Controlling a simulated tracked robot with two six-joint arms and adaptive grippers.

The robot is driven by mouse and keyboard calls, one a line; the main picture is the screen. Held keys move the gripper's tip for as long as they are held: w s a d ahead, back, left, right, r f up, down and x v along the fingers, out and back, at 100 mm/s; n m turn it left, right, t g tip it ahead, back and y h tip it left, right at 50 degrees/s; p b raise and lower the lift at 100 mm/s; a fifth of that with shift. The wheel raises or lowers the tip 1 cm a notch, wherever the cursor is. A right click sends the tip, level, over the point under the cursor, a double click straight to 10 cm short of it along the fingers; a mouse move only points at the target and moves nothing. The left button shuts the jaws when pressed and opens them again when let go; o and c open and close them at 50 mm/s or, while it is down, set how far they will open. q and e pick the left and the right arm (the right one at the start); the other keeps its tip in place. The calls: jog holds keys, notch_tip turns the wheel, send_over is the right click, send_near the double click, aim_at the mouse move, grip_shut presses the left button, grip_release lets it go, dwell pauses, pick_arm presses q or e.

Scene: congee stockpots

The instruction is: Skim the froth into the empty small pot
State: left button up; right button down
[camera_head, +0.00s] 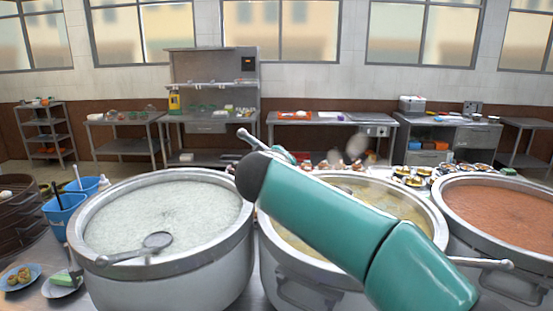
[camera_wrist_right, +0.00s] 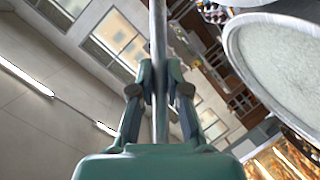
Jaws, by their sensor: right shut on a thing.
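A large steel stockpot of pale congee (camera_head: 165,211) stands at the left, with a ladle (camera_head: 157,241) lying at its front rim. A middle stockpot with yellowish liquid (camera_head: 400,205) is partly hidden by my teal right arm. A stockpot of reddish-brown congee (camera_head: 505,215) stands at the right. In the wrist view my right gripper (camera_wrist_right: 160,92) is shut on a thin metal handle (camera_wrist_right: 158,35); its working end is out of view. In the head view that gripper is mostly hidden behind my arm. I cannot pick out the empty small pot. My left gripper is not in view.
A blue container (camera_head: 64,213), small plates of food (camera_head: 18,277) and stacked steamers (camera_head: 14,230) crowd the left. Small bowls (camera_head: 415,178) stand behind the middle and right pots. A metal rod (camera_head: 482,262) sticks out over the right pot's front. Shelves and worktables line the back wall.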

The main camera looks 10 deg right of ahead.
jog(key=d+f+m+g+y+b, duration=0.15)
jog(key=d+f, duration=0.25)
jog(key=f, duration=0.4)
jog(key=s+a+f+n+t+h+b, duration=0.1)
jog(key=a+f+b, duration=0.5)
jog(key=b, duration=0.7)
jog(key=shift+s+a+n+t+h, duration=0.15)
jog(key=shift+a+n+t+h, duration=0.4)
jog(key=shift+a, duration=0.3)
notch_tip(320, 180, up, 14)
jog(key=p, duration=1.2)
jog(key=shift+r, duration=0.2)
